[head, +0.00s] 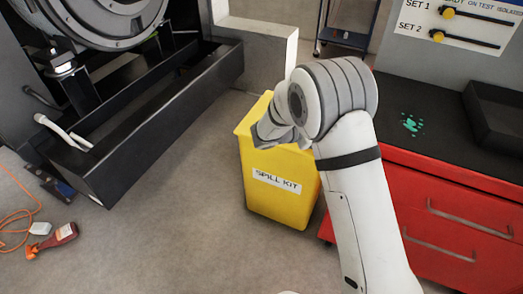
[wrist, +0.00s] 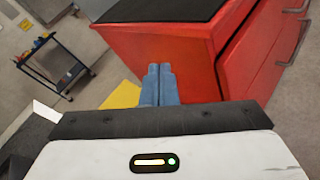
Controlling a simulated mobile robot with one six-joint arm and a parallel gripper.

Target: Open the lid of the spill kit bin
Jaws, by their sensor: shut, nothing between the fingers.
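The yellow spill kit bin (head: 279,190) stands on the floor in the middle of the head view, with a "SPILL KIT" label on its front. Its top is partly hidden behind my arm, and I cannot make out whether the lid is raised. In the wrist view a yellow part of the bin (wrist: 122,95) shows just left of my gripper. My gripper (wrist: 160,70) is shut and empty, its two blue-grey fingers together in front of the red cabinet side. In the head view the fingers are hidden by my arm; I cannot tell if they touch the bin.
A red cabinet (head: 450,215) with a black top stands right of the bin, close beside it. A black machine frame (head: 150,125) is on the left. A low concrete block (head: 258,55) is behind.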

